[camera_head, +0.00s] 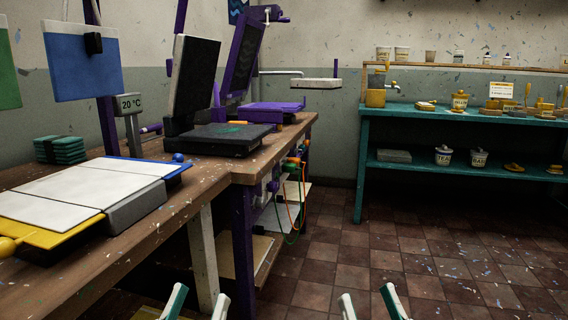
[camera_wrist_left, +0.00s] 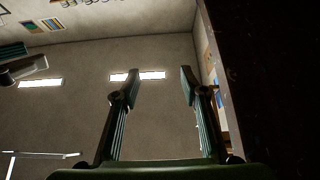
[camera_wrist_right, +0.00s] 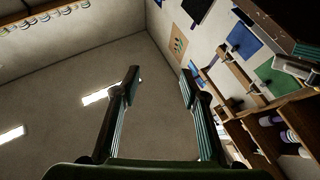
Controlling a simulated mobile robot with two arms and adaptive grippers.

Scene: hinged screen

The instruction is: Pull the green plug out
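On the end side of the wooden workbench there is a small cluster of coloured plugs (camera_head: 293,163) with hanging cables. A green cable (camera_head: 291,239) and an orange cable (camera_head: 303,205) loop down from it. The plugs are too small for me to tell which is the green one. My left gripper (camera_head: 200,303) is open and empty at the bottom edge of the head view, below and left of the cluster. My right gripper (camera_head: 367,298) is open and empty at the bottom edge, below and right of it. Both wrist views show spread, empty fingers and no plug.
The workbench (camera_head: 215,187) runs along the left with purple and black hinged presses (camera_head: 221,138) and white-topped boards (camera_head: 60,197). A teal shelf table (camera_head: 430,129) with pots stands at the back right.

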